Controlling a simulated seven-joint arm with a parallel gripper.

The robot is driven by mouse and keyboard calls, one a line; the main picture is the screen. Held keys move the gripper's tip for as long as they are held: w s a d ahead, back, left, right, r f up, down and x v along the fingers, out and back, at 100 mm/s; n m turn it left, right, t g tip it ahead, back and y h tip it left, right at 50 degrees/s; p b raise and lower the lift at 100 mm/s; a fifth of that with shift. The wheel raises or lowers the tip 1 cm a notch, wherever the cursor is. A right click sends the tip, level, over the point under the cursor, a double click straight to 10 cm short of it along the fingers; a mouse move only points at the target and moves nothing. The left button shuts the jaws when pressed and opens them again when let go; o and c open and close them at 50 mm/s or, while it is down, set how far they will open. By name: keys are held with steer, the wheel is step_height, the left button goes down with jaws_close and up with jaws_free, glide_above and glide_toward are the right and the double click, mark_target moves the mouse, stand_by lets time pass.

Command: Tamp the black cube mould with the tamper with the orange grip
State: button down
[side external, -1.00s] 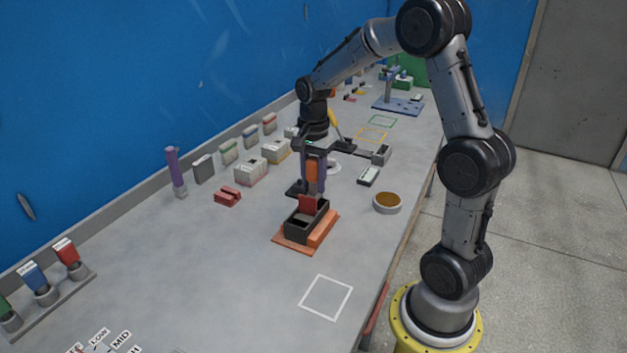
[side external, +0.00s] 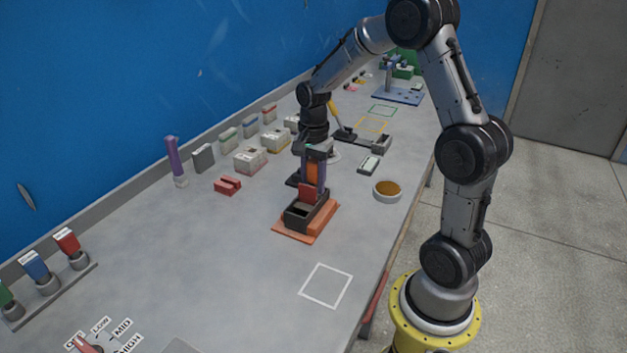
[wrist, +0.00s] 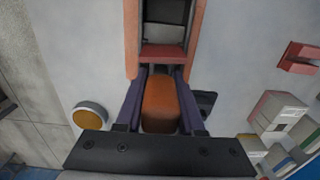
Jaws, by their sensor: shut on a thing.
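The black cube mould (side external: 297,220) sits on an orange base plate (side external: 283,233) on the bench. Its dark open cavity (wrist: 166,12) shows at the top of the wrist view, between orange sides. My gripper (wrist: 160,75) is shut on the orange grip (wrist: 158,106) of the tamper, with one purple finger on each side. In the side view the orange grip (side external: 311,173) is upright above the mould's far part. A red piece (side external: 306,192) stands at the mould just before the grip. The tamper's foot is hidden, so I cannot tell whether it touches the mould's contents.
A round bowl of brown material (side external: 387,191) stands to the right. A red block (side external: 228,185) and a purple-handled tool (side external: 173,158) are to the left, with several boxes (side external: 250,160) behind. A white outlined square (side external: 326,286) on clear bench is in front.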

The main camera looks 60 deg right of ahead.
mark_target(314, 160)
steer(key=shift+r, duration=1.85)
steer(key=shift+f, duration=0.15)
steer(key=shift+f, duration=1.7)
steer(key=shift+r, duration=1.85)
steer(key=shift+f, duration=0.1)
steer(key=shift+f, duration=1.7)
steer(key=shift+r, duration=0.1)
steer(key=shift+r, duration=1.7)
